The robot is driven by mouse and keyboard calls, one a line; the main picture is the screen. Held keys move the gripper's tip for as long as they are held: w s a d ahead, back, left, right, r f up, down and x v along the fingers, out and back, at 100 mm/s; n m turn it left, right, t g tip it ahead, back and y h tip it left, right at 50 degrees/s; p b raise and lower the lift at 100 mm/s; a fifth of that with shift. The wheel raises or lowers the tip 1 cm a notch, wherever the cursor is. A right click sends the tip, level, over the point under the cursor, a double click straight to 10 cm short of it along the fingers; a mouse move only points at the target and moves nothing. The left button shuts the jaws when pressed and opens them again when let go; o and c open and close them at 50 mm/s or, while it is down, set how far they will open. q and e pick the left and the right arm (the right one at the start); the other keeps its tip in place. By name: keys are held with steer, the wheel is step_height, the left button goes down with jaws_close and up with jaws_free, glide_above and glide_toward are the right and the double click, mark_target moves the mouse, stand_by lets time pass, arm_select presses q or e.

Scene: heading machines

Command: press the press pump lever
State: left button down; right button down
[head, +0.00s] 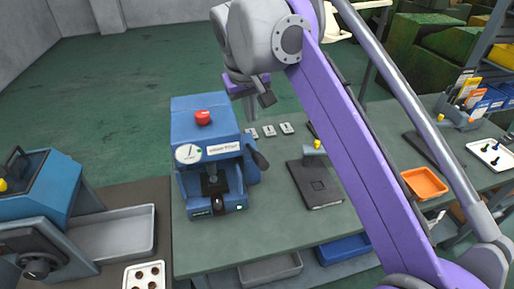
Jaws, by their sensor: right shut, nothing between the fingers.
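The blue press (209,124) stands on the green-topped table, with a red button (203,117) on top and a round gauge (188,153) on its front. A dark lever (258,157) sticks out from its right side, slanting. My right arm comes in from the lower right, and its gripper (262,97) hangs above and behind the press's right side, higher in the picture than the lever and apart from it. The right gripper is shut and empty. Part of it is hidden by the wrist. My left gripper is not in view.
A black plate (315,184) lies right of the press, and small white plates (269,130) lie behind it. An orange tray (425,183) is farther right. Another blue machine (42,187) and a grey tray (112,234) stand at left. My purple arm hides part of the table.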

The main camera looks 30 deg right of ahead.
mark_target(259, 156)
steer(key=shift+f, duration=0.1)
